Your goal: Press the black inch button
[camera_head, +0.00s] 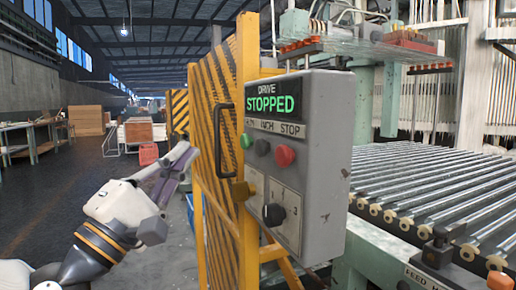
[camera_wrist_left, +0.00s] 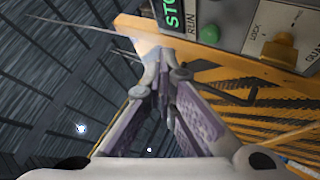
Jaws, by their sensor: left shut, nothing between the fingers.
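The black inch button (camera_head: 262,147) sits on the grey control box (camera_head: 325,150) in the head view, between the green run button (camera_head: 246,141) and the red stop button (camera_head: 285,155). My left gripper (camera_head: 190,152) is shut and empty, left of the box and the yellow guard, apart from the buttons. In the left wrist view the shut fingertips (camera_wrist_left: 163,68) point toward the panel's edge. The green run button (camera_wrist_left: 209,33) shows there; the black button does not. My right gripper is not in view.
The display (camera_head: 270,95) reads STOPPED. A yellow mesh guard (camera_head: 215,110) with a black handle (camera_head: 222,125) stands between my left gripper and the box. A brass lock (camera_head: 240,192) and a black selector knob (camera_head: 273,214) sit lower. Rollers (camera_head: 430,180) lie right.

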